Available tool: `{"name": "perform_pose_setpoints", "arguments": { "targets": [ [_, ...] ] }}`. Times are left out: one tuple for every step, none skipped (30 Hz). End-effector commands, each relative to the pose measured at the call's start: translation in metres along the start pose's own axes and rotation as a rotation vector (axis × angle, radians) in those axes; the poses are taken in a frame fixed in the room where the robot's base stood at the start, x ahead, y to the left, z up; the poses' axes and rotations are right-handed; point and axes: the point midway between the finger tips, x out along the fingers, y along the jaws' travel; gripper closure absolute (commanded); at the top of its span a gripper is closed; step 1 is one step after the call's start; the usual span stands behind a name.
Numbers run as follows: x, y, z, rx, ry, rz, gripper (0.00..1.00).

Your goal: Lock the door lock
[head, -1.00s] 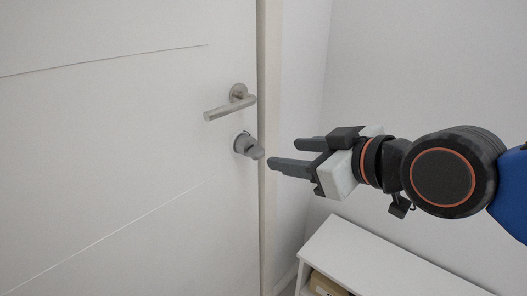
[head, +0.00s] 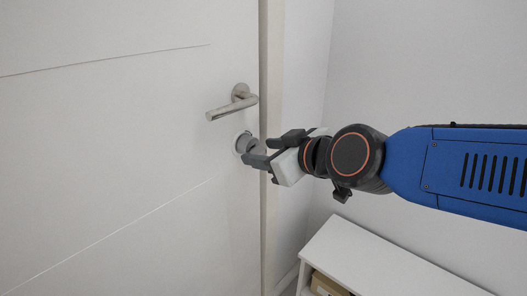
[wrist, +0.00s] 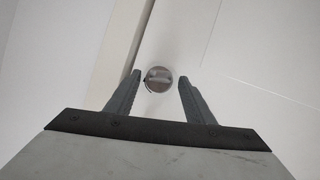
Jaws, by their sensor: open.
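The door lock (head: 241,142) is a round grey thumb-turn on the white door (head: 120,190), just below the lever handle (head: 232,104). In the wrist view the lock (wrist: 158,79) shows as a round metal disc with a raised bar across it, lying roughly level in the picture. My gripper (head: 259,151) is open at the lock, and its fingers partly hide the knob in the head view. In the wrist view my gripper (wrist: 160,80) has one finger on each side of the lock, with gaps visible on both sides. I cannot tell how far the fingertips reach along the knob.
The lever handle sits close above my fingers. The door frame (head: 270,220) runs upright just right of the lock. A low white shelf (head: 375,262) with a box (head: 328,284) inside stands at lower right. The rest of the door face is clear.

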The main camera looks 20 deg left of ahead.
Motion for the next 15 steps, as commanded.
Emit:
{"name": "perform_pose_setpoints", "arguments": {
  "targets": [
    [0.0016, 0.0000, 0.0002, 0.001, -0.001, 0.000, 0.52],
    [0.0022, 0.0001, 0.0001, 0.001, 0.000, 0.000, 0.52],
    [0.0027, 0.0001, 0.0001, 0.000, 0.000, 0.001, 0.52],
    [0.0030, 0.0002, 0.0002, 0.000, 0.000, 0.001, 0.52],
    [0.0032, 0.0002, 0.0001, 0.000, 0.000, 0.001, 0.52],
    [0.0034, 0.0002, 0.0001, 0.000, 0.000, 0.001, 0.52],
    [0.0034, 0.0003, 0.0001, 0.000, 0.000, 0.001, 0.52],
    [0.0034, 0.0003, 0.0001, 0.000, 0.000, 0.001, 0.52],
    [0.0034, 0.0003, 0.0001, 0.000, 0.000, 0.001, 0.52],
    [0.0033, 0.0003, 0.0001, 0.000, 0.000, 0.001, 0.52],
    [0.0033, 0.0003, 0.0001, 0.000, 0.000, 0.001, 0.52],
    [0.0033, 0.0003, 0.0001, 0.000, 0.000, 0.001, 0.52],
    [0.0033, 0.0003, 0.0001, 0.000, 0.000, 0.001, 0.56],
    [0.0033, 0.0003, 0.0001, 0.000, 0.000, 0.001, 0.64],
    [0.0033, 0.0003, 0.0001, 0.000, 0.000, 0.001, 0.73]
  ]
}}
